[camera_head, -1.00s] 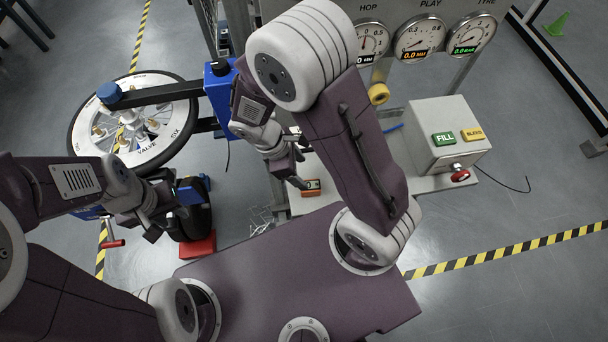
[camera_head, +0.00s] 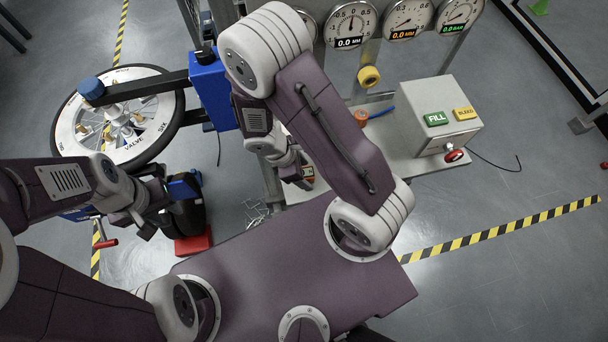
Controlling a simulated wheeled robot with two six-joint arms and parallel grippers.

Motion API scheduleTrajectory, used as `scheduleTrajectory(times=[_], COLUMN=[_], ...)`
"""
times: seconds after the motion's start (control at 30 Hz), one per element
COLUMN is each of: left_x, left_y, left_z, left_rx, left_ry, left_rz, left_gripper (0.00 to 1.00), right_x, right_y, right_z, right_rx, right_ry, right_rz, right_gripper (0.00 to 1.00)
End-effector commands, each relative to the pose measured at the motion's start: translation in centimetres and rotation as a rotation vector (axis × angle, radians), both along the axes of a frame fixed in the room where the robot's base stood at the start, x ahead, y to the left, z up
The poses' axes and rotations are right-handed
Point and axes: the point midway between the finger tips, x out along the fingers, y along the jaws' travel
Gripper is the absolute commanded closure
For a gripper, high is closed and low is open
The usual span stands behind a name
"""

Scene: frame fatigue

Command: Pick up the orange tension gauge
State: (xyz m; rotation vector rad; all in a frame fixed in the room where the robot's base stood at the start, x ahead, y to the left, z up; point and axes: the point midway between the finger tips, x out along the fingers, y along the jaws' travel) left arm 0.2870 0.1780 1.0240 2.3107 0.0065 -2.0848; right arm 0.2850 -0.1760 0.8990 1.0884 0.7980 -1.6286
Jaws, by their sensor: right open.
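A small orange block (camera_head: 309,180), which looks like the tension gauge, lies on the grey shelf (camera_head: 410,158) at the centre. My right gripper (camera_head: 303,178) is over it and hides most of it. The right jaws are open; I cannot tell whether they touch it or straddle it. My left gripper (camera_head: 143,222) is low at the left, beside a dark and blue device with a red foot. Its fingers are too dark to read.
A spoked wheel (camera_head: 112,142) sits in a blue stand (camera_head: 212,92) at the left. Dials (camera_head: 350,25) stand behind. A red-handled tool (camera_head: 105,243) is near my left gripper.

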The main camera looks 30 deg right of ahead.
Motion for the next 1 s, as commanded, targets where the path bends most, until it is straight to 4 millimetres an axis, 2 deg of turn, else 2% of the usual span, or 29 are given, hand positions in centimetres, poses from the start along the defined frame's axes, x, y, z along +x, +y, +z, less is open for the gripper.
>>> scheduleTrajectory(times=[0.17, 0.27, 0.4, 0.43, 0.77, 1.0], left_x=[0.0, 0.0, 0.0, 0.0, 0.0, 0.0], left_y=[0.0, 0.0, 0.0, 0.0, 0.0, 0.0], left_z=[0.0, 0.0, 0.0, 0.0, 0.3, 2.0], left_rx=[0.0, 0.0, 0.0, 0.0, 0.0, 0.0], left_ry=[0.0, 0.0, 0.0, 0.0, 0.0, 0.0], left_rz=[0.0, 0.0, 0.0, 0.0, 0.0, 0.0], left_gripper=[0.64, 0.64, 0.64, 0.64, 0.64, 0.64], right_x=[0.0, 0.0, 0.0, 0.0, 0.0, 0.2], right_y=[0.0, 0.0, 0.0, 0.0, 0.0, 0.0], right_z=[0.0, 0.0, 0.0, 0.0, 0.3, 1.9], right_rx=[0.0, 0.0, 0.0, 0.0, 0.0, -0.001], right_ry=[0.0, 0.0, 0.0, 0.0, 0.0, 0.0], right_rz=[0.0, 0.0, 0.0, 0.0, 0.0, -0.002], right_gripper=[0.35, 0.57, 0.96, 1.0, 1.0, 1.0])
